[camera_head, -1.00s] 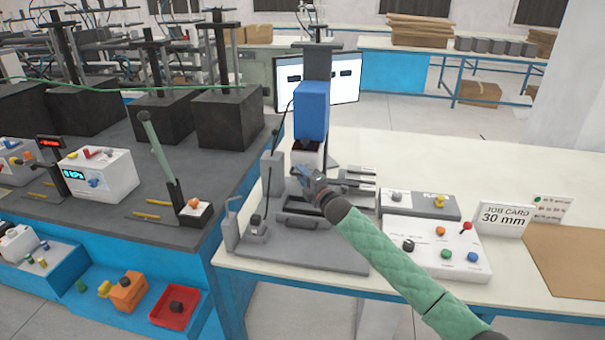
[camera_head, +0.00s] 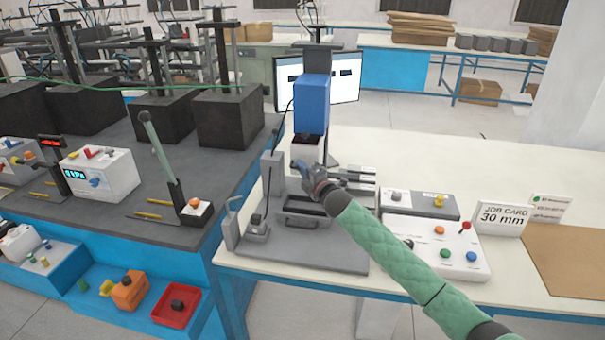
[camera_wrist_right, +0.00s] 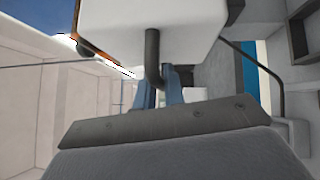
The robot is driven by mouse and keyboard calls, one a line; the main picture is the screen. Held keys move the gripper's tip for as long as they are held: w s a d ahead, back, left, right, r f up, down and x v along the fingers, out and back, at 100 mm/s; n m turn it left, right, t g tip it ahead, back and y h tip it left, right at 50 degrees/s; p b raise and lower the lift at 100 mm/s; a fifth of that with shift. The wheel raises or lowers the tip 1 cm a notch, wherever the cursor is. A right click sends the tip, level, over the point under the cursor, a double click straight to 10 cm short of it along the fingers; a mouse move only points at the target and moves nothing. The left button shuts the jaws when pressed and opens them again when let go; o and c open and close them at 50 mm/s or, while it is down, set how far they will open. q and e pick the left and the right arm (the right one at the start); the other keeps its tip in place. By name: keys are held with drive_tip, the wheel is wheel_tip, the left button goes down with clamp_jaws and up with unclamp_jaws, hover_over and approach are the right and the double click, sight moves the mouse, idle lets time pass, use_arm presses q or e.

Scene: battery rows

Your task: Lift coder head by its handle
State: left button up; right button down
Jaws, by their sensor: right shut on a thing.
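The coder head is a blue block (camera_head: 312,103) with a white lower body (camera_head: 306,152), on a dark upright column (camera_head: 318,60) above a grey base plate (camera_head: 330,252). In the right wrist view the white body (camera_wrist_right: 150,28) fills the top, with a dark curved handle (camera_wrist_right: 153,52) hanging from it. My right gripper (camera_head: 299,166) is at the front of the head, just below the white body. Its blue fingers (camera_wrist_right: 161,88) are shut on the handle, whose lower end is partly hidden between them. My left gripper is not in view.
A control box (camera_head: 440,245) with coloured buttons and a job card reading 30 mm (camera_head: 502,218) stand right of the base plate. A dark tray with a handle (camera_head: 302,212) lies on the plate below the head. A monitor (camera_head: 345,78) stands behind.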

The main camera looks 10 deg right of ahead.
drive_tip(key=shift+r, duration=1.25)
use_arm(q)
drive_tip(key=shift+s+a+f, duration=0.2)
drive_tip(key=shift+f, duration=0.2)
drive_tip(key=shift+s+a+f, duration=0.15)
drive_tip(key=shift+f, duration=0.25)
use_arm(e)
drive_tip(key=c, duration=1.5)
unclamp_jaws()
drive_tip(key=shift+f, duration=0.1)
drive_tip(key=shift+s+d+f, duration=0.15)
drive_tip(key=shift+s+d, duration=0.05)
drive_tip(key=shift+s, duration=0.1)
use_arm(q)
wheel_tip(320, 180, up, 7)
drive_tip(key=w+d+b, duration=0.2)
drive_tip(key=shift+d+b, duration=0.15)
drive_tip(key=shift+b, duration=0.25)
use_arm(e)
drive_tip(key=v, duration=0.7)
